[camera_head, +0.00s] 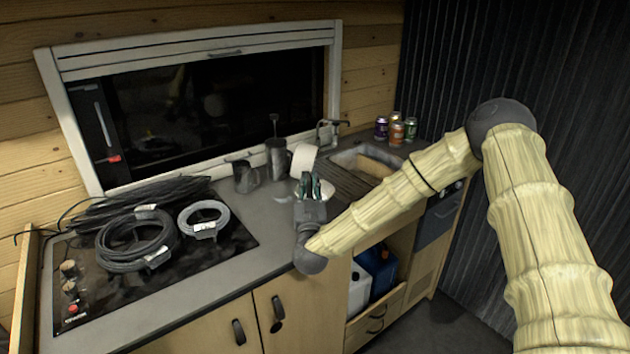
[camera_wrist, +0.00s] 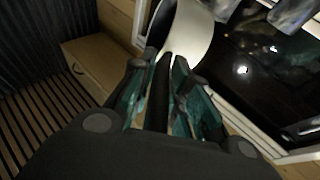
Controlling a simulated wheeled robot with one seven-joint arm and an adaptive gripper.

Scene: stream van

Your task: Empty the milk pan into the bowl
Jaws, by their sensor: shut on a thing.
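My gripper (camera_head: 311,186) is shut on the dark handle (camera_wrist: 160,85) of the milk pan, between the teal-lined fingers in the wrist view. The pan (camera_head: 302,160) is white and held above the counter, tilted; its white body also shows beyond the fingertips in the wrist view (camera_wrist: 190,35). A white bowl (camera_head: 327,190) sits on the counter just right of my gripper and below the pan, partly hidden by the gripper. What is inside the pan or the bowl cannot be seen.
A dark mug (camera_head: 245,177) and a dark press pot (camera_head: 277,160) stand close left of the pan. The sink (camera_head: 365,162) is to the right, with several cans (camera_head: 396,133) behind it. Coiled cables (camera_head: 137,240) cover the hob at left.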

